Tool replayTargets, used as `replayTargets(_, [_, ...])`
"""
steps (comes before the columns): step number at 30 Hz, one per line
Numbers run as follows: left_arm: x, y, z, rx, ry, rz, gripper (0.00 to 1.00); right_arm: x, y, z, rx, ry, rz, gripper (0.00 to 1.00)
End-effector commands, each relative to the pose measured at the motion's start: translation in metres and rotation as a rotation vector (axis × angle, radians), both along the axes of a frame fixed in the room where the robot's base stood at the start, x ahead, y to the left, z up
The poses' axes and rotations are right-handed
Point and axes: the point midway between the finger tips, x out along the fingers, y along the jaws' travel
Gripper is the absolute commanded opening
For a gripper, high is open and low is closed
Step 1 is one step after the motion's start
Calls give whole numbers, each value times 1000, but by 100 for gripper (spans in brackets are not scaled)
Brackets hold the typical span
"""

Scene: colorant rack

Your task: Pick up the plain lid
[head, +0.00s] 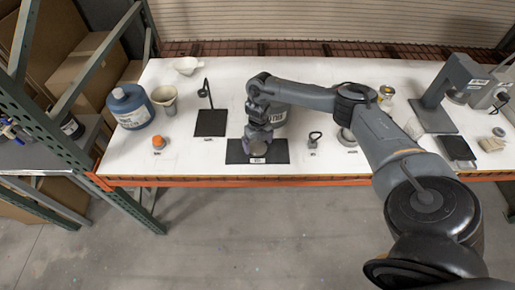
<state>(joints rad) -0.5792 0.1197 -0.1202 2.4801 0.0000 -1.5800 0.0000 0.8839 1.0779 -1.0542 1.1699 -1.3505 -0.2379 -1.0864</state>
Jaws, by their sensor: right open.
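My right gripper (258,150) points down over the black mat (279,156) near the table's front edge. Its jaws are open. A small round greyish thing shows at the fingers; I cannot tell whether it is a lid or part of the gripper. A grey round piece, perhaps a lid (346,137), lies to the right, partly hidden behind my right arm. I cannot tell which one is the plain lid. My left gripper is not in view.
The white table (190,157) holds a blue bottle (131,107), a beige cup (166,100), an orange cap (158,142), a black stand (210,123) and a small dark item (314,139). A grey press-like device (447,90) stands right. Front-left table is mostly clear.

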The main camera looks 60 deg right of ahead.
Motion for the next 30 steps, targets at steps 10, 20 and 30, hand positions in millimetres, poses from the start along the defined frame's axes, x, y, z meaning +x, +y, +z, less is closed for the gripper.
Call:
replayTargets(10, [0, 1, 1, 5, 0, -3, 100, 0, 0, -20, 0, -1, 0, 100])
replayTargets(20, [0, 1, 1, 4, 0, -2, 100, 0, 0, -20, 0, -1, 0, 68])
replayTargets(30, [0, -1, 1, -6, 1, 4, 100, 0, 0, -20, 0, -1, 0, 54])
